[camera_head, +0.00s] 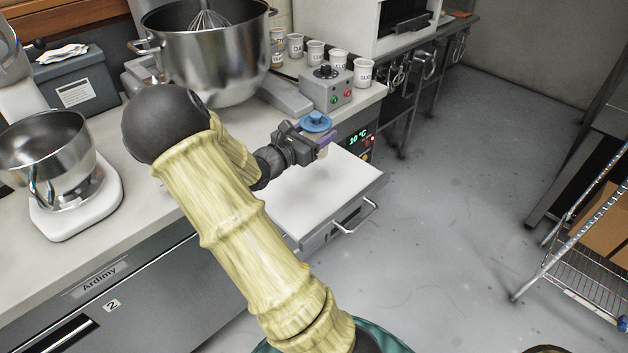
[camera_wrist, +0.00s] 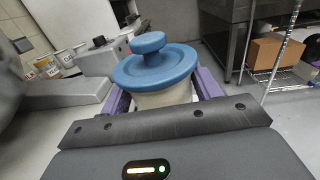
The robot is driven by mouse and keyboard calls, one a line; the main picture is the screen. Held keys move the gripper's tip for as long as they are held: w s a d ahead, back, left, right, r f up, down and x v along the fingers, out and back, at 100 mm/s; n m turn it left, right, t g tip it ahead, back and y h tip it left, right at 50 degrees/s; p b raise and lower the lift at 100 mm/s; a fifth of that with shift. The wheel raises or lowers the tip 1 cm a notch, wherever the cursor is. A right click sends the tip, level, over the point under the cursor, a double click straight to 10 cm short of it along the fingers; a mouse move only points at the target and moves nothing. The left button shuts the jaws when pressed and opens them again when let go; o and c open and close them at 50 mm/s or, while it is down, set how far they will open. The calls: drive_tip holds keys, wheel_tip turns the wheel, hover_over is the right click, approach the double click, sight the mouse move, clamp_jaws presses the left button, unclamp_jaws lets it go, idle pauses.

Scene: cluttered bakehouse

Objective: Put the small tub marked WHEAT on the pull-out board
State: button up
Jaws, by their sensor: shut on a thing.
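My gripper (camera_head: 311,140) is shut on a small pale tub (camera_wrist: 165,95) with a blue knobbed lid (camera_head: 316,121). In the wrist view the tub sits upright between the purple fingers (camera_wrist: 160,88); no label on it can be read, so I cannot tell its marking. The white pull-out board (camera_head: 318,195) extends from under the counter, with a drawer handle at its front. In the head view the tub appears above the far part of the board. The gap between them is hard to judge, and my arm hides part of the board.
Several white labelled tubs (camera_head: 363,72) stand at the back of the counter (camera_head: 150,190). A grey control box (camera_head: 326,90) with buttons is close behind my gripper. The board's visible surface is clear.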

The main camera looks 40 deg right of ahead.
wheel_tip(320, 180, down, 6)
drive_tip(key=shift+w+f+b, duration=0.15)
drive_tip(key=shift+b, duration=0.2)
drive_tip(key=shift+s+d, duration=0.1)
drive_tip(key=shift+s, duration=0.15)
drive_tip(key=shift+a+f, duration=0.2)
drive_tip(key=shift+f, duration=1.6)
drive_tip(key=shift+w+d+f+b, duration=0.1)
drive_tip(key=shift+f+b, duration=0.05)
drive_tip(key=shift+b, duration=0.15)
drive_tip(key=o, duration=1.2)
drive_tip(key=a, duration=0.4)
drive_tip(key=s+a, duration=0.1)
drive_tip(key=a, duration=0.3)
drive_tip(key=s+a, duration=0.1)
drive_tip(key=a, duration=0.3)
